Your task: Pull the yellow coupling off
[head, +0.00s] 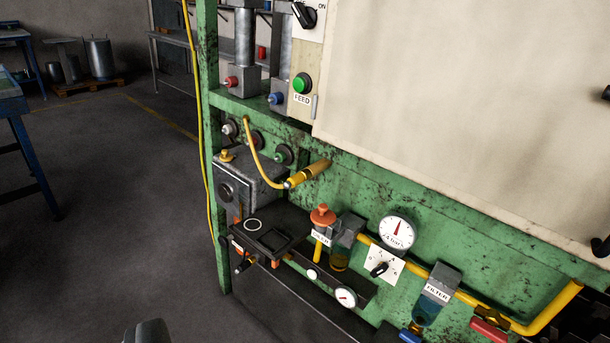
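The yellow coupling (308,173) is a short, slanted yellow cylinder on the front of the green machine (375,185), near the middle of the head view. Its upper right end meets the green panel; I cannot make out the joint there. A silver piece shows at its lower left end, where a thin yellow hose (254,157) meets it and curves up to the left. A dark grey rounded piece at the bottom edge, left of centre, looks like part of my gripper (148,332). It is well apart from the coupling. Its fingers are mostly out of frame.
Below the coupling are an orange-capped unit (322,215), a round gauge (397,232), a filter (436,293) and a yellow pipe (547,318). A grey box (245,180) and black shelf (262,238) stick out at left. A cream cover (470,110) hangs above. The floor at left is open.

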